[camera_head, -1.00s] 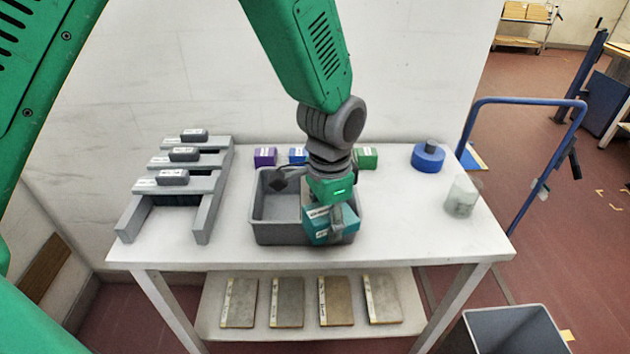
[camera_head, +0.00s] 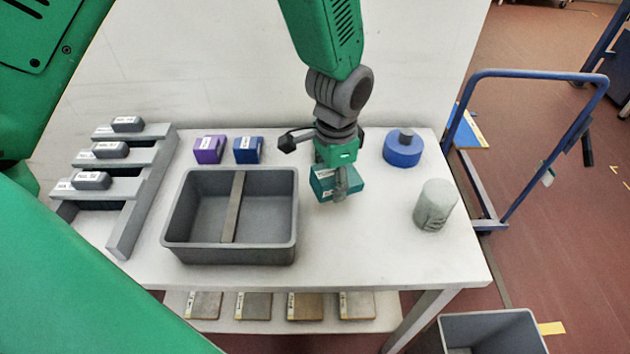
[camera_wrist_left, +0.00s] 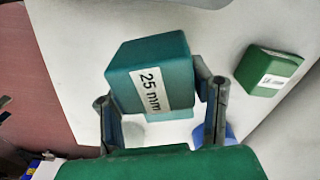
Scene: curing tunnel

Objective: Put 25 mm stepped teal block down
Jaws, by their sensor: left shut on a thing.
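The stepped teal block (camera_head: 324,184) is in my left gripper (camera_head: 337,187), over the white table to the right of the grey bin (camera_head: 297,225). In the left wrist view the teal block (camera_wrist_left: 178,62) carries a white "25 mm" label, and the fingers (camera_wrist_left: 160,98) are shut on its two sides. I cannot tell whether its underside touches the table. A green block (camera_wrist_left: 268,70) stands apart from it in the wrist view; in the head view my gripper and arm hide most of that block. My right gripper is not in view.
A purple block (camera_head: 210,149) and a blue block (camera_head: 248,149) stand behind the divided bin. A grey rack (camera_head: 150,190) is at left. A blue cylinder (camera_head: 403,150) and a grey cylinder (camera_head: 436,206) stand at right. The table front right of the bin is clear.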

